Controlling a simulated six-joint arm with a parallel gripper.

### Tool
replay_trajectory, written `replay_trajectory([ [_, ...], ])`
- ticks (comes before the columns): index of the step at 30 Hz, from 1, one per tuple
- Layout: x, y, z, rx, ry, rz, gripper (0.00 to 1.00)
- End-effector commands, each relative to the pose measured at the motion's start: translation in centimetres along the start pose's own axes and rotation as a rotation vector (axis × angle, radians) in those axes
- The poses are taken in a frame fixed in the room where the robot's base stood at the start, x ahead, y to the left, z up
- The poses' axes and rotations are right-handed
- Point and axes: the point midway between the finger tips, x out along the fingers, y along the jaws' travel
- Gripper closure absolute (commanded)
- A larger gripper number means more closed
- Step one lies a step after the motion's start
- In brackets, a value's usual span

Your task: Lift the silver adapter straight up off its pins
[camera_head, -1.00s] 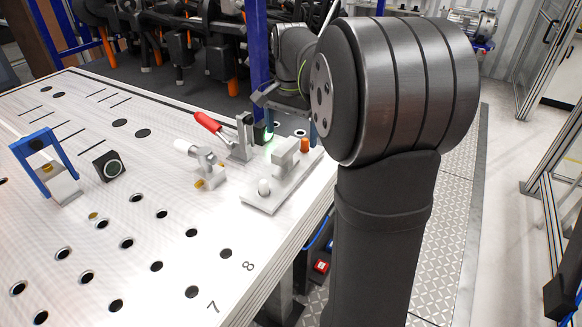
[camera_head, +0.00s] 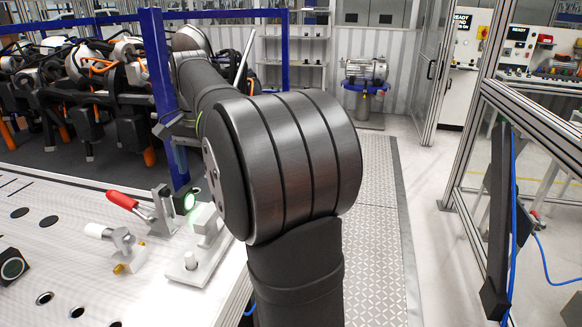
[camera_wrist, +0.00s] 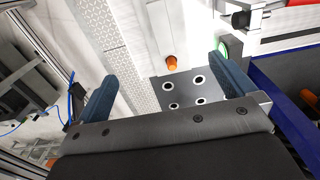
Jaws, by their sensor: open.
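In the wrist view a flat grey metal plate (camera_wrist: 185,92) with several white-ringed holes lies between my fingers, closer to the right one. It looks like the silver adapter, but I cannot be sure; its pins cannot be made out. In the head view a silver block (camera_head: 206,219) stands on the light fixture plate (camera_head: 193,270) at the table's right edge. My gripper (camera_wrist: 163,68) is open, with blue-grey fingers spread wide and nothing held.
A red-handled clamp (camera_head: 122,200) and a white-tipped clamp (camera_head: 98,231) stand left of the fixture. A green-lit round device (camera_wrist: 230,45) is near the right finger. An orange cylinder (camera_wrist: 172,62) stands beside the grey plate. A blue post (camera_head: 160,100) rises close to my arm.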

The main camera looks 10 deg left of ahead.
Motion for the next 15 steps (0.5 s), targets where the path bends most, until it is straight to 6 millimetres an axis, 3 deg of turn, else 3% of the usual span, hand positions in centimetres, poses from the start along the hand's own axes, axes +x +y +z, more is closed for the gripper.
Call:
replay_trajectory([
  [8, -0.12, -0.08, 0.07, 0.100, 0.000, 0.000, 0.00],
  [15, -0.72, -0.36, 0.37, 0.540, 0.000, 0.000, 0.00],
])
